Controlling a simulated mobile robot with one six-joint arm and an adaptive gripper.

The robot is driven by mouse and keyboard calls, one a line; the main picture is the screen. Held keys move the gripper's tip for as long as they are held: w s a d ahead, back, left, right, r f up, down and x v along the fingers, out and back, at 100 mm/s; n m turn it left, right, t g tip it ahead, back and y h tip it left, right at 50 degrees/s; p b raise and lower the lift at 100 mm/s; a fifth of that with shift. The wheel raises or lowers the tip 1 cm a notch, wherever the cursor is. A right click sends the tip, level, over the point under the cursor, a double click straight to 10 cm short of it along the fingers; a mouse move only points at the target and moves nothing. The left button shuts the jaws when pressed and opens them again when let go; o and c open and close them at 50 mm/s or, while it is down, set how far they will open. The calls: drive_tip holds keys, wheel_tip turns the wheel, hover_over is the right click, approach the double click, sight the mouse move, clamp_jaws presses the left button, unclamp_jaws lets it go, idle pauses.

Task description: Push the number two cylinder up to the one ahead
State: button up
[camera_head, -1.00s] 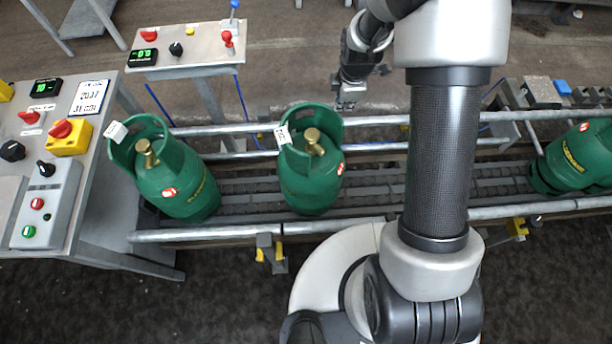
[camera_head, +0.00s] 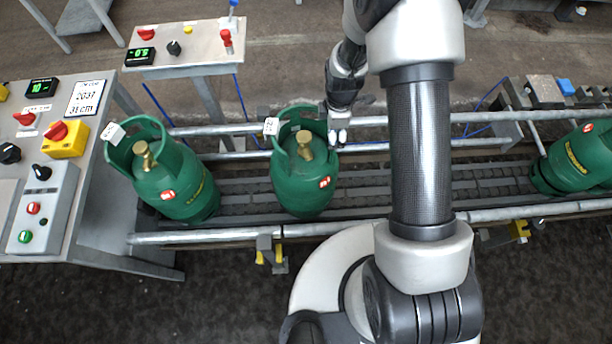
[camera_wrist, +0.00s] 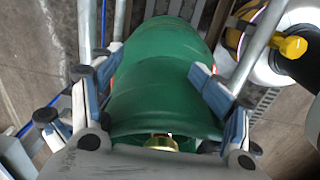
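The middle green cylinder (camera_head: 303,193) stands upright on the conveyor, with a brass valve, a collar and a white tag whose number is too small to read. The green cylinder ahead (camera_head: 190,190) stands to its left, with a gap between them. My gripper (camera_head: 338,135) is at the right of the middle cylinder's collar, close to it or touching; which I cannot tell. In the wrist view my gripper (camera_wrist: 152,72) has its fingers spread wide, with the green cylinder (camera_wrist: 155,85) showing between and beyond them. The brass valve is at the bottom there.
Metal rails (camera_head: 400,122) run along both sides of the conveyor. A control desk (camera_head: 85,190) is at the left, and a smaller panel (camera_head: 190,45) stands behind the conveyor.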

drive_tip(key=s, duration=0.1)
drive_tip(key=f, duration=0.1)
drive_tip(key=s, duration=0.1)
drive_tip(key=shift+s+d+f+g, duration=0.15)
drive_tip(key=shift+s+d+g, duration=0.15)
drive_tip(key=shift+d+g, duration=0.1)
drive_tip(key=shift+w+a+r+p, duration=0.1)
drive_tip(key=shift+w+r+p, duration=0.05)
drive_tip(key=shift+r+p, duration=0.45)
wheel_tip(320, 180, up, 10)
drive_tip(key=p, duration=0.6)
drive_tip(key=shift+f+p, duration=0.1)
drive_tip(key=shift+p, duration=0.3)
clamp_jaws()
drive_tip(key=shift+w+r, duration=0.1)
drive_tip(key=shift+r, duration=0.15)
drive_tip(key=s+d+r+m+t, duration=0.1)
drive_tip(key=s+r+m, duration=0.25)
drive_tip(key=r, duration=0.75)
drive_tip(key=s+r+m+t, duration=0.15)
drive_tip(key=r+m, duration=0.35)
drive_tip(key=r, duration=0.6)
drive_tip(key=s+r+m+t, duration=0.1)
drive_tip(key=s+r+m, duration=0.3)
drive_tip(key=s, duration=0.4)
drive_tip(key=s+d+r+m+t, duration=0.1)
drive_tip(key=s+r+m, duration=0.4)
drive_tip(key=s, duration=0.3)
drive_tip(key=shift+s+d+r, duration=0.2)
drive_tip(key=shift+r, duration=0.45)
